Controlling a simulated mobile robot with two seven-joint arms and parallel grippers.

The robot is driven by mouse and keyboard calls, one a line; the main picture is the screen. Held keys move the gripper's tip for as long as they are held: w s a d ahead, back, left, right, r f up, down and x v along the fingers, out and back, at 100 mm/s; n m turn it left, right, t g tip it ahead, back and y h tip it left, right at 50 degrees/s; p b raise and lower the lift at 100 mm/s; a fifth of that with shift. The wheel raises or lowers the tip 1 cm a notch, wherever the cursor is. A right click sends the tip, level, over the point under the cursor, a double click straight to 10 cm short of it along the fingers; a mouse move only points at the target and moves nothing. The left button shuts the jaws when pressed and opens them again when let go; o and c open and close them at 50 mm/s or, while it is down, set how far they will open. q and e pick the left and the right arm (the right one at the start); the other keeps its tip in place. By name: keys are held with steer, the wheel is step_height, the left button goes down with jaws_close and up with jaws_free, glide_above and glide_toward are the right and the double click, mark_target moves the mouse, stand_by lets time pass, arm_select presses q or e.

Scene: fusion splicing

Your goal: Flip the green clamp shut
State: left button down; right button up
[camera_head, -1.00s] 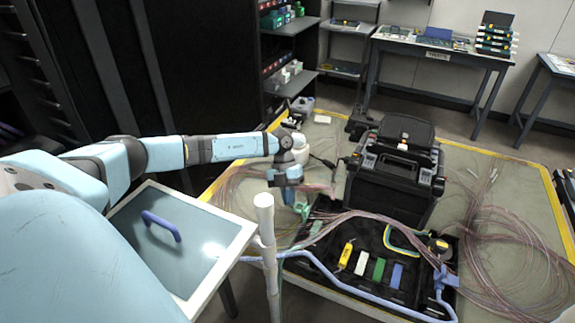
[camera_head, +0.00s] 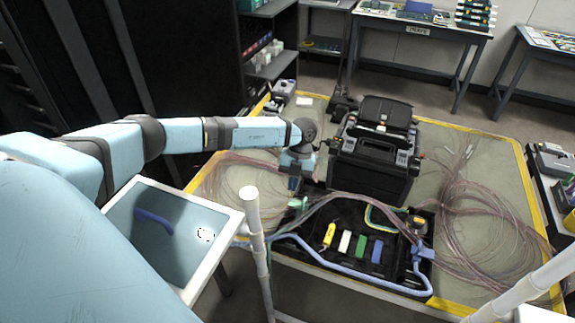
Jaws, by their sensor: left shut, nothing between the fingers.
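A pale green clamp (camera_head: 298,203) is at the left end of the black tray (camera_head: 300,237), beside the pinkish cables (camera_head: 345,198). It looks tilted up, but it is small and its exact angle is hard to tell. My left gripper (camera_head: 294,187) points down just above and to the left of the clamp. Its fingers look closed with nothing held; whether they touch the clamp cannot be told. My right gripper is not in view.
A black splicer case (camera_head: 372,160) stands behind the tray, to the right of my left gripper. Yellow (camera_head: 329,235), white (camera_head: 345,241), green (camera_head: 361,245) and blue (camera_head: 377,251) pieces lie in the tray. Loose cable coils (camera_head: 490,225) cover the table's right side.

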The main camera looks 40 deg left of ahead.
arm_select(q)
steer(key=shift+a+r, duration=0.1)
steer(key=shift+a, duration=0.05)
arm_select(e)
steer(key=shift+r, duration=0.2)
arm_select(q)
steer(key=shift+r+p, duration=0.65)
steer(key=shift+r, duration=0.05)
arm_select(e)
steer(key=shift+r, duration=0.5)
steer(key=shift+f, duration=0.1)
